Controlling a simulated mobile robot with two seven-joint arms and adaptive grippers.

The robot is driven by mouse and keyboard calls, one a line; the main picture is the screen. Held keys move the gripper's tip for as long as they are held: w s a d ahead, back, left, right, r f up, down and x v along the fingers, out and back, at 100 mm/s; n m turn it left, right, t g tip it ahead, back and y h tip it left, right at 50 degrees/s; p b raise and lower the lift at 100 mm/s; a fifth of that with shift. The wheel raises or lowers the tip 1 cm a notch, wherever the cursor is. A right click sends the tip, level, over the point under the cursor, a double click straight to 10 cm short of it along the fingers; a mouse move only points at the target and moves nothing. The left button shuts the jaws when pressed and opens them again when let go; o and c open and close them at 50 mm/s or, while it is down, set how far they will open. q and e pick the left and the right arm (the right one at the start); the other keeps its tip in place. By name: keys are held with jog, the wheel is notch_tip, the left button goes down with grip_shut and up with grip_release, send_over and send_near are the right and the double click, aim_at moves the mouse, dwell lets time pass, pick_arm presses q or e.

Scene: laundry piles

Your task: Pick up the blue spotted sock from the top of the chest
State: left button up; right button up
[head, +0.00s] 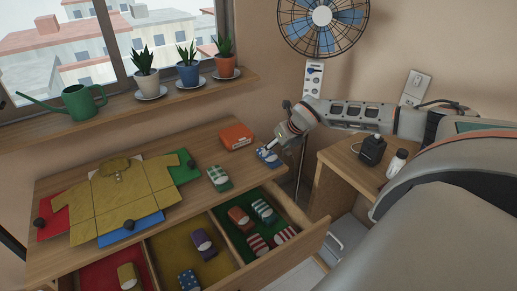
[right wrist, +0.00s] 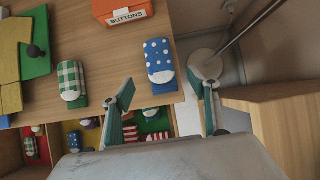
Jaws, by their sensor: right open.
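The blue spotted sock (head: 270,159) with white toe lies on the right end of the chest top (head: 68,183). In the right wrist view the sock (right wrist: 158,55) lies just beyond the fingertips, roughly in line with the gap between them. My right gripper (right wrist: 160,88) is open and empty, its fingers spread on either side of that gap. In the head view my right gripper (head: 276,146) is over the sock and partly hides it. My left gripper is not in view.
A green checked sock (head: 219,178) and an orange buttons box (head: 236,136) lie near the sock. A yellow shirt (head: 120,195) covers the chest's left. The open drawer (head: 300,250) holds several socks, one blue spotted (head: 189,281). A side table (head: 345,160) stands right.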

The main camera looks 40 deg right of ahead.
aim_at(270, 155)
jog(key=shift+w+d+r, duration=0.15)
jog(key=shift+d+r, duration=0.05)
jog(key=shift+d, duration=0.1)
jog(key=shift+w+f, duration=0.35)
jog(key=shift+f, duration=0.25)
jog(key=shift+w+f, duration=0.25)
jog(key=shift+f, duration=0.35)
jog(key=x, duration=0.4)
jog(key=shift+a+f, duration=0.25)
jog(key=shift+a, duration=0.05)
jog(key=shift+w+d+f, duration=0.1)
jog(key=shift+w+f, duration=0.05)
jog(key=shift+f, duration=0.05)
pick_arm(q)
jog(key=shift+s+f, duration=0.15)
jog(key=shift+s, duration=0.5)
pick_arm(e)
jog(key=shift+c, duration=0.4)
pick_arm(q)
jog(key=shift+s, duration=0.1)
pick_arm(e)
jog(key=c, duration=0.9)
